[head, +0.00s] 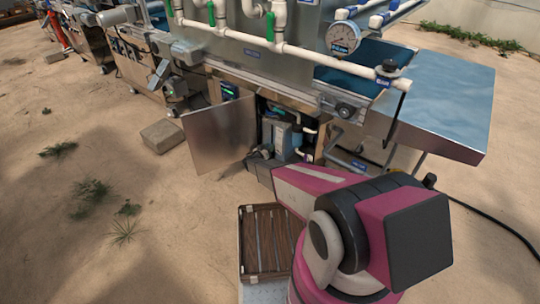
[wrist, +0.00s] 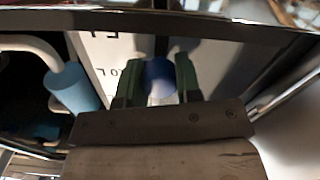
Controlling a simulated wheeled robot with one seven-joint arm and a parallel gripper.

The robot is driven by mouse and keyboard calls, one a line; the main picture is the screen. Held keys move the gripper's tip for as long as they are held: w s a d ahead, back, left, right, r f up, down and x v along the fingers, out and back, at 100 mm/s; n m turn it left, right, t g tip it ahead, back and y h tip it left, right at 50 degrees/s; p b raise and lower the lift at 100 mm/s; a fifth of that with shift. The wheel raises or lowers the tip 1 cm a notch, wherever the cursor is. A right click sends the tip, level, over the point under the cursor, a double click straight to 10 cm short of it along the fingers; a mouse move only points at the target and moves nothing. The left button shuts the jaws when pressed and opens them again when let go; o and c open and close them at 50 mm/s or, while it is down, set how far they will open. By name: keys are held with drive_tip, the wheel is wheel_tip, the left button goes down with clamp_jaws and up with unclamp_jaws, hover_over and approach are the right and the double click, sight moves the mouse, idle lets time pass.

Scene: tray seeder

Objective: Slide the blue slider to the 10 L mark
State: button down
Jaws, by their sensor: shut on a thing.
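In the wrist view, the blue slider (wrist: 160,74) is a small rounded blue knob between the two dark green fingers of my gripper (wrist: 160,88). The gripper is shut on it. Behind it is a pale panel (wrist: 112,50) with partly hidden dark lettering. A dark upright strip shows above the knob. The 10 L mark cannot be read in either view. In the head view, my arm reaches toward the open cabinet under the machine, and the slider cannot be made out there.
The cabinet's metal door (head: 220,137) stands open to the left. White pipes and a grey-blue unit (head: 278,138) are inside. In the wrist view, a light-blue pipe sleeve (wrist: 72,87) is left of the fingers.

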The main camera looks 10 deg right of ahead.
wheel_tip(320, 180, up, 2)
drive_tip(key=shift+s, duration=0.15)
drive_tip(key=shift+r, duration=0.25)
drive_tip(key=c, duration=0.8)
unclamp_jaws()
drive_tip(key=shift+a, duration=0.1)
drive_tip(key=v, duration=1)
drive_tip(key=shift+s+a, duration=0.15)
drive_tip(key=shift+a, duration=0.1)
drive_tip(key=shift+r, duration=0.1)
